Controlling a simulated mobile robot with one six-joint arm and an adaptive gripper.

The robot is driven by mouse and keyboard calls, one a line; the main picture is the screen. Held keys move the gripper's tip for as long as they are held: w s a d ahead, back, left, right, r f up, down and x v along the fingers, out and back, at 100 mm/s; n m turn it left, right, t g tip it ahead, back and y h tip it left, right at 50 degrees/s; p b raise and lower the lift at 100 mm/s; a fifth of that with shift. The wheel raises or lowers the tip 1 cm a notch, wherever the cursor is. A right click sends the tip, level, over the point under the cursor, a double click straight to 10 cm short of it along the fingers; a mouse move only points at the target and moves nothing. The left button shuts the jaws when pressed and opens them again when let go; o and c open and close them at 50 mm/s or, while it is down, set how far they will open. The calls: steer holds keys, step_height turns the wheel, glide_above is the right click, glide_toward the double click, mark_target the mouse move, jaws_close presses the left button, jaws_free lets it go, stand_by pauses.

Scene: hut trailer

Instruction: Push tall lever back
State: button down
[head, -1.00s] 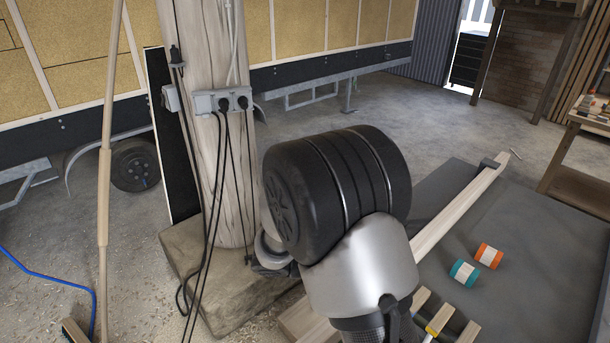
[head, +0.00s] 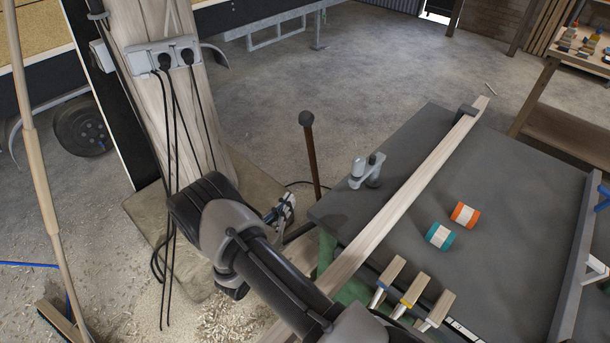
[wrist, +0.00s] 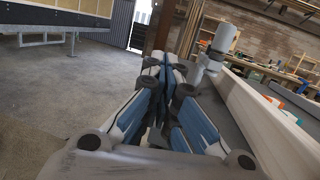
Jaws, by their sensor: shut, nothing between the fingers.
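The tall lever (head: 312,155) is a thin brown rod with a dark round knob on top. It stands nearly upright beside the left edge of the grey-topped bench in the head view. My gripper (head: 288,203) is low and just left of the rod, well below the knob. In the wrist view, my gripper (wrist: 162,68) is shut and empty, with its fingertips together. A brown upright that looks like the lever (wrist: 163,28) rises just beyond the fingertips. I cannot tell whether they touch. The lever's lower end is hidden.
The grey bench (head: 500,265) carries a long wooden beam (head: 410,190), a small metal fitting (head: 367,170), an orange roll (head: 465,215) and a teal roll (head: 440,236). Several wooden-handled tools stand at its front. A wooden post (head: 165,110) with hanging cables stands left. Floor behind the lever is open.

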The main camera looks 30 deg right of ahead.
mark_target(312, 168)
steer(key=b+x, duration=0.1)
steer(key=x, duration=0.8)
steer(key=shift+w+d+b, duration=0.2)
steer(key=shift+d+b, duration=0.15)
steer(key=shift+b, duration=0.05)
steer(key=shift+w+d+r, duration=0.15)
steer(key=shift+w+d, duration=0.15)
steer(key=shift+d, duration=0.1)
steer(key=shift+r, duration=0.1)
